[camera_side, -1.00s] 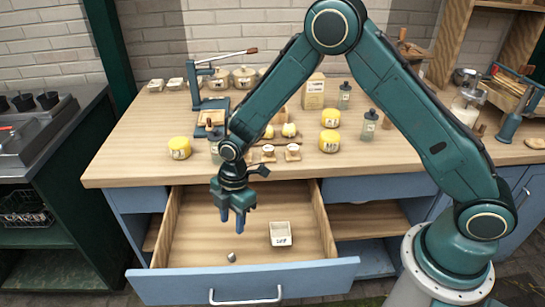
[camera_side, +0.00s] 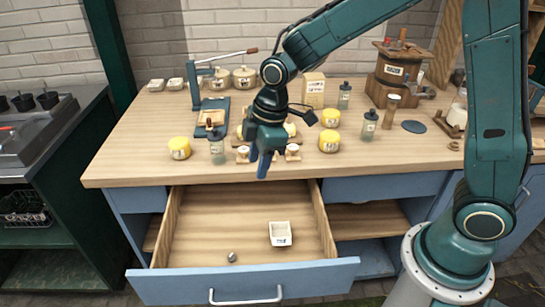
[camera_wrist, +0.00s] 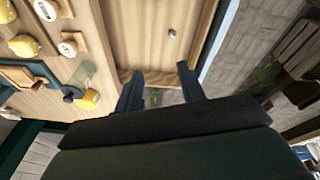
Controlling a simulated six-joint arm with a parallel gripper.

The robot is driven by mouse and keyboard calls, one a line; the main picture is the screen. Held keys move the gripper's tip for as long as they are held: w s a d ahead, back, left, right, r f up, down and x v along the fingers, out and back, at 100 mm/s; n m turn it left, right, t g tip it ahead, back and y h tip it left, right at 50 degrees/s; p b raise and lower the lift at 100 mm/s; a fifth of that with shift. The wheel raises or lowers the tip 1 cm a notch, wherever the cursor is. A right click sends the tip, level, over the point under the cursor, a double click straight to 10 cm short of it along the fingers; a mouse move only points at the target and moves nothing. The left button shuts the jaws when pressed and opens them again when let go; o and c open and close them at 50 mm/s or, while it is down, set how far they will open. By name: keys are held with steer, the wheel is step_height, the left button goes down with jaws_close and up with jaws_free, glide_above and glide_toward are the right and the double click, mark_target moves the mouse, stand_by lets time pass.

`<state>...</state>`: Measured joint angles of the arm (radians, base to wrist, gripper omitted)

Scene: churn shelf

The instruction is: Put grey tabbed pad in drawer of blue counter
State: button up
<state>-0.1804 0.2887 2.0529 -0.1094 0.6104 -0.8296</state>
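A flat dark grey round pad (camera_side: 414,126) lies on the right part of the blue counter's wooden top (camera_side: 130,160); it looks like the grey tabbed pad, but its tab is hard to make out. The counter's drawer (camera_side: 200,215) is pulled out and holds a small white box (camera_side: 280,234) and a small metal piece (camera_side: 232,257). My gripper (camera_side: 259,165) hangs above the counter's front edge, well left of the pad, fingers down. In the wrist view its two fingers (camera_wrist: 160,88) are apart with nothing between them.
Yellow-topped jars (camera_side: 329,141), grey bottles (camera_side: 369,125) and small white-topped pieces (camera_side: 292,153) stand near the gripper. A wooden grinder (camera_side: 398,72) stands behind the pad, and a wooden cylinder (camera_side: 391,110) stands left of it. A lever press (camera_side: 208,100) is at the back left.

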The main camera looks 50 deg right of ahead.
steer(key=s+d+r+m+t, duration=0.2)
steer(key=s+d+r+m, duration=0.4)
steer(key=s+r, duration=0.45)
steer(key=s+d+r+m, duration=0.1)
steer(key=s+d+m, duration=0.1)
steer(key=s, duration=0.4)
steer(key=s+d+r+m+t+h, duration=0.1)
steer(key=s+r+m, duration=0.1)
steer(key=s+m, duration=0.2)
steer(key=shift+s+d+t, duration=0.3)
steer(key=shift+s+d, duration=0.1)
steer(key=shift+s, duration=0.6)
